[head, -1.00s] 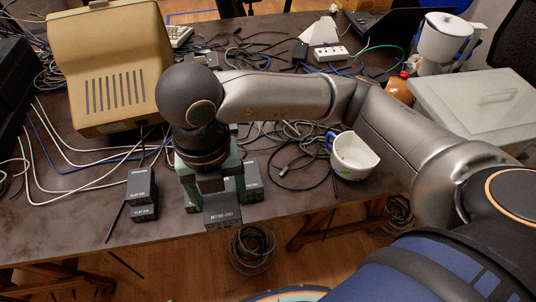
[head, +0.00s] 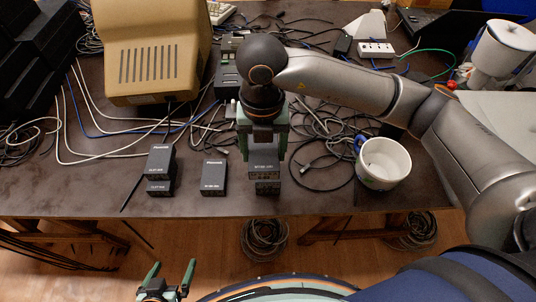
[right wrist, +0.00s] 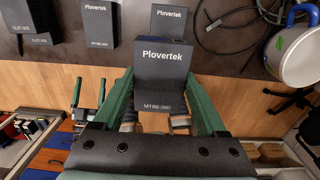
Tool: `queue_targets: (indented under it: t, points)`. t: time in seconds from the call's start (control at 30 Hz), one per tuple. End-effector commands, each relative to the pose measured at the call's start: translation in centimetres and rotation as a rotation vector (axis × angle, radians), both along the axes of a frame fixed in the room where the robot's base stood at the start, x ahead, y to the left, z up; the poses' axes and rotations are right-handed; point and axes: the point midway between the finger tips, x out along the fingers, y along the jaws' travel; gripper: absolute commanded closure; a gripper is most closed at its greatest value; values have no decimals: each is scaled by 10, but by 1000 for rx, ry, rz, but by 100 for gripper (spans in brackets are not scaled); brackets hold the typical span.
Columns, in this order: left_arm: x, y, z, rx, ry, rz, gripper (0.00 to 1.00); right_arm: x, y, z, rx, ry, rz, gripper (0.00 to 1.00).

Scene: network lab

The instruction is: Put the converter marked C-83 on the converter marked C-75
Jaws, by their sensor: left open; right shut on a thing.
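My right gripper (head: 263,150) is shut on a black box converter (head: 263,165), which also shows in the right wrist view (right wrist: 162,75). In the head view the held box overlaps another black converter (head: 267,187) near the table's front edge; whether they touch I cannot tell. In the right wrist view that converter (right wrist: 169,20) appears beyond the held one. A single converter (head: 213,178) stands to its left. Further left, one converter (head: 160,161) sits on another (head: 160,188). I cannot read C-83 or C-75 on the labels. My left gripper (head: 172,270) is open and empty, in front of the table.
A white cup (head: 384,163) stands right of the held box. Loose dark cables (head: 318,135) lie behind it. A beige monitor (head: 150,50) and a power strip (head: 376,49) are further back. The table's front edge is close to the converters.

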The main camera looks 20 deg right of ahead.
Motion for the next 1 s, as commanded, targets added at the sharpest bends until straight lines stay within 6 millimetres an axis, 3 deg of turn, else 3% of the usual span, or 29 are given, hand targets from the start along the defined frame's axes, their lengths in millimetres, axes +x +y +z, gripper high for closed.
queue_targets:
  t: [0.1, 0.23, 0.47, 0.63, 1.0]
  points:
    - [0, 0, 0, 0, -1, 1, 0, 14, -9, -22, -2, 4, -2, 99]
    - [0, 1, 0, 0, -1, 1, 0, 23, -13, -34, -1, 1, 0, 99]
    - [0, 1, -1, 1, -1, 2, 0, 32, -19, -47, -1, 2, -1, 99]
    - [0, 2, 3, 2, -3, 3, 0, 32, -18, -72, -1, 3, 2, 99]
    - [-1, 3, -2, 4, -2, 4, 0, 32, -18, -80, 0, 0, 2, 99]
